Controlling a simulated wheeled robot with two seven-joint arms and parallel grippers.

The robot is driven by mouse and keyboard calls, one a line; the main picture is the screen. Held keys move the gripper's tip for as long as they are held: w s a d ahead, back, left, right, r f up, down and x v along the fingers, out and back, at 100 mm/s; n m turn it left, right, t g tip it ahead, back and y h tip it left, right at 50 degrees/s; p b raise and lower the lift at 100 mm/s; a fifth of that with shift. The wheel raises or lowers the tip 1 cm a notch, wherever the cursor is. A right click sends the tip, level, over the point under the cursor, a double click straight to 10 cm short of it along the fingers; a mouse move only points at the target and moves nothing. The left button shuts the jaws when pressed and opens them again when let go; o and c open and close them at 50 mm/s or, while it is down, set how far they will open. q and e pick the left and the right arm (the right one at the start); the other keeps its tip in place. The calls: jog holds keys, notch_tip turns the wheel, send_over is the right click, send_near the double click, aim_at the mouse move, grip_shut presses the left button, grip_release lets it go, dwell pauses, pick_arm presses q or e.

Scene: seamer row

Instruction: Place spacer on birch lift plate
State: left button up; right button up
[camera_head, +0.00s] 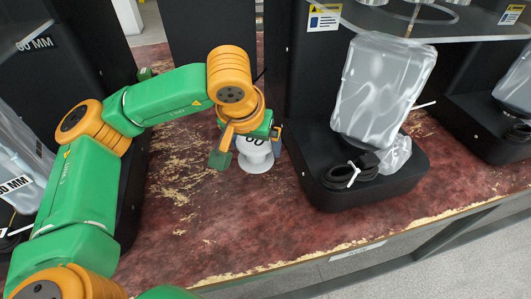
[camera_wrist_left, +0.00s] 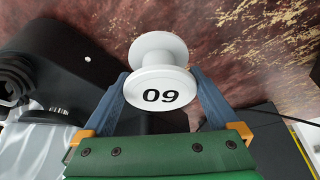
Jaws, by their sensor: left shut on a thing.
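A white spool-shaped spacer (camera_head: 257,158) with a dark number on its top is at the bench, partly hidden by my left gripper (camera_head: 250,147). In the left wrist view the spacer (camera_wrist_left: 158,72) shows two round flanges with a narrower middle, and its number reads "09" from this side. My left gripper (camera_wrist_left: 160,88) is shut on it, one blue-grey finger on each side. I cannot tell whether the spacer touches the bench. I cannot make out a birch lift plate in either view. My right gripper is not in view.
The worn red bench top (camera_head: 180,225) is bare in front. A black machine base (camera_head: 375,190) to the right carries a plastic-wrapped block (camera_head: 383,85) and a coiled black cable (camera_head: 350,172). Black uprights stand behind. A clear shelf (camera_head: 450,22) overhangs at upper right.

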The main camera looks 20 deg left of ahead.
aim_at(262, 157)
pick_arm(q)
jog(key=x, duration=0.6)
jog(key=shift+w+d+f, duration=0.15)
jog(key=shift+d+f, duration=0.1)
jog(key=shift+f, duration=0.1)
